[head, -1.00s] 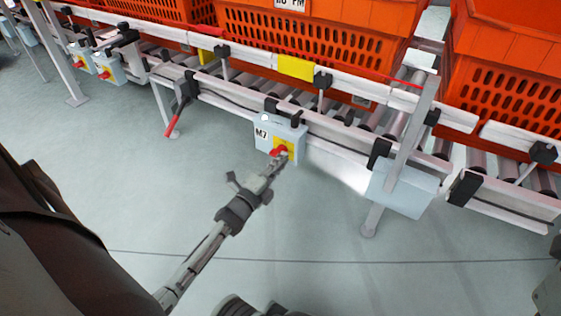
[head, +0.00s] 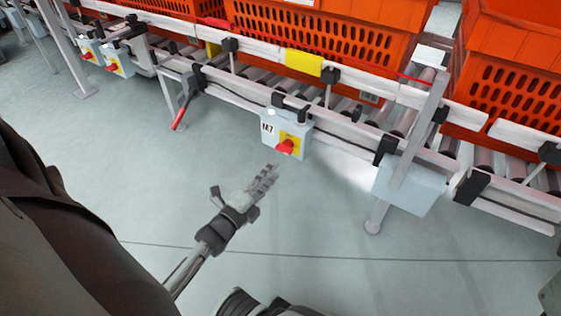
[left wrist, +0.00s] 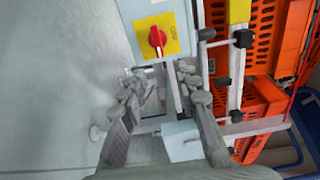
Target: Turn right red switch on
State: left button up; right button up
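The red switch (head: 285,147) is a rotary handle on a yellow plate on the light blue box marked M7 (head: 269,140), mounted on the conveyor's side rail. In the left wrist view the red switch (left wrist: 157,38) is fully visible, its handle roughly upright in the picture. My left gripper (head: 268,172) is below and left of the box in the head view, apart from the switch. In the left wrist view its two fingers (left wrist: 162,76) are spread with nothing held, just below the switch in the picture. My right gripper is not in view.
Two more boxes with red switches (head: 87,57) (head: 112,67) hang farther left. A plain grey-blue box (head: 408,190) and a slanted post (head: 418,125) stand right of M7. Orange totes (head: 335,45) sit on the conveyor above. The floor in front is clear.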

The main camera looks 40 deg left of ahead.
pick_arm(q)
jog(key=s, duration=0.3)
jog(key=shift+s, duration=0.3)
